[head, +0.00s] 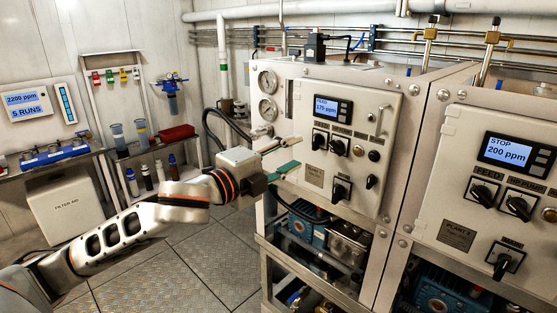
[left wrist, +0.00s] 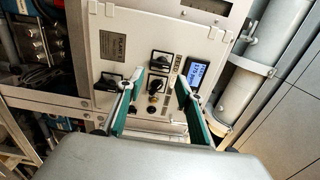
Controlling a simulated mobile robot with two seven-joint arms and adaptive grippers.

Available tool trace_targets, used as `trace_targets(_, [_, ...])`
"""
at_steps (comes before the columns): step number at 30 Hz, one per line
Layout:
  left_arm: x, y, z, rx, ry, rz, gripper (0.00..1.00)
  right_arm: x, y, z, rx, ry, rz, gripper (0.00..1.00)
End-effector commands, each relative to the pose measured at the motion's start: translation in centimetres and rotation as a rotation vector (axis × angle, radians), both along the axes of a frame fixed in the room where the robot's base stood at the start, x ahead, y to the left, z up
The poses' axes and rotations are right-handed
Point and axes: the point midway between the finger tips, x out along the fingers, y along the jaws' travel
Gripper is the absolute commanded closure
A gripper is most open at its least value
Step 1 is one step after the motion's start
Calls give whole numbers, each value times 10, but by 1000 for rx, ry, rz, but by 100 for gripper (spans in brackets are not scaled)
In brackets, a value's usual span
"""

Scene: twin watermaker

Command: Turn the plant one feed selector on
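The plant one panel (head: 350,110) is the pale cabinet front at centre. Its feed selector (head: 320,139) is a black knob on a pale square plate, below the left of the small display (head: 333,106). The knob also shows in the left wrist view (left wrist: 160,62); its exact setting is too small to tell. My left gripper (head: 290,156) is open and empty, with green-padded fingers pointing at the panel. It is left of and slightly below the selector, apart from it. In the left wrist view the fingers (left wrist: 158,97) are spread before the panel. My right gripper is not in view.
A second knob (head: 339,147) sits close right of the feed selector, with another (head: 341,189) lower down. Gauges (head: 267,95) and a black hose (head: 215,125) are left of the panel. The plant two panel (head: 500,180) stands at right, its display reading STOP, 200 ppm.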

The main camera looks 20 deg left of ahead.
Motion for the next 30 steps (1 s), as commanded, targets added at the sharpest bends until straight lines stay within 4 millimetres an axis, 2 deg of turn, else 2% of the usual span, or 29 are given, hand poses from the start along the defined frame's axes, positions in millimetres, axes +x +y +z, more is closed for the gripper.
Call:
trace_targets(4, [-24,8,-1,4,1,0,64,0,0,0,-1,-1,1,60])
trace_targets(10, [-38,13,0,2,0,0,64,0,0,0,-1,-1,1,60])
trace_targets(26, [-39,14,-1,-2,2,-1,64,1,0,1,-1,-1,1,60])
trace_targets(28, [-38,13,-8,-20,16,-2,64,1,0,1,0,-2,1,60])
trace_targets(30, [-34,11,-24,-65,50,-3,64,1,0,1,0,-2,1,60])
